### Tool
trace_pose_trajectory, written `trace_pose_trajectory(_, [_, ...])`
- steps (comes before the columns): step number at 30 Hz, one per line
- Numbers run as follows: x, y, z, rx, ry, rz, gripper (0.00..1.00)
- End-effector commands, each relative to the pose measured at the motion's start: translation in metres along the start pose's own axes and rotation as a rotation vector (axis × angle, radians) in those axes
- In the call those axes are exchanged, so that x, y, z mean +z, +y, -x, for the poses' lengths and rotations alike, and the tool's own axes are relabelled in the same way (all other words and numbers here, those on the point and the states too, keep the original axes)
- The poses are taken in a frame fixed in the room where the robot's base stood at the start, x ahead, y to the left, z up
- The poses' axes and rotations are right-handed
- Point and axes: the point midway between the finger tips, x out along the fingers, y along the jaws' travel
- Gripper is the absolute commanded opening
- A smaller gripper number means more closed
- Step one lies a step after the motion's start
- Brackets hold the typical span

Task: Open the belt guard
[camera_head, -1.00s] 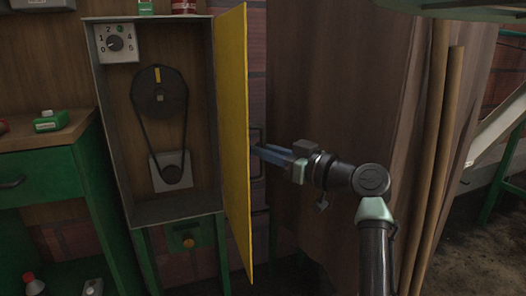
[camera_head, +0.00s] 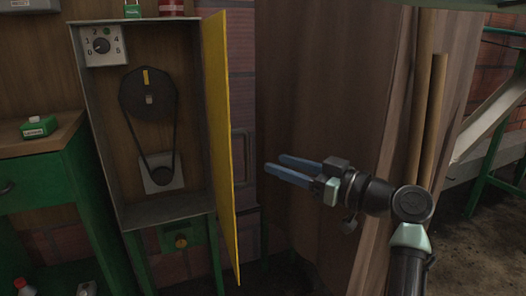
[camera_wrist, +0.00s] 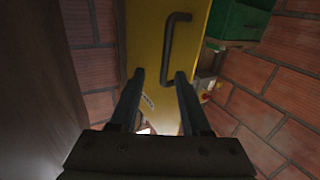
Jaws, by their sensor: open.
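The belt guard (camera_head: 223,140) is a yellow door panel hinged on the right side of a grey box (camera_head: 98,160). It stands swung open, seen nearly edge-on in the head view, so the belt (camera_head: 131,130) and its two pulleys inside show. The guard's dark handle (camera_head: 244,158) is on its outer face; it also shows in the wrist view (camera_wrist: 166,50). My gripper (camera_head: 273,168) is to the right of the guard, apart from the handle. Its blue fingers are open and empty, pointing at the guard; in the wrist view the fingers are spread below the handle.
A numbered dial (camera_head: 102,46) sits at the box's top left. A green cabinet (camera_head: 50,190) with a wooden top stands to the left. Brown wooden panelling (camera_head: 320,110) is behind my arm, and brick wall (camera_wrist: 288,95) lies beside the guard in the wrist view.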

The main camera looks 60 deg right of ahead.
Motion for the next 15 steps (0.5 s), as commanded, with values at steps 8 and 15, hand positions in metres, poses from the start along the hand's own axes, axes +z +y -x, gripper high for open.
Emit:
trace_pose_trajectory(8, [-0.001,0.000,0.039,0.000,0.000,0.000,0.47])
trace_pose_trajectory(15, [0.000,0.000,0.044,0.000,0.001,0.001,0.47])
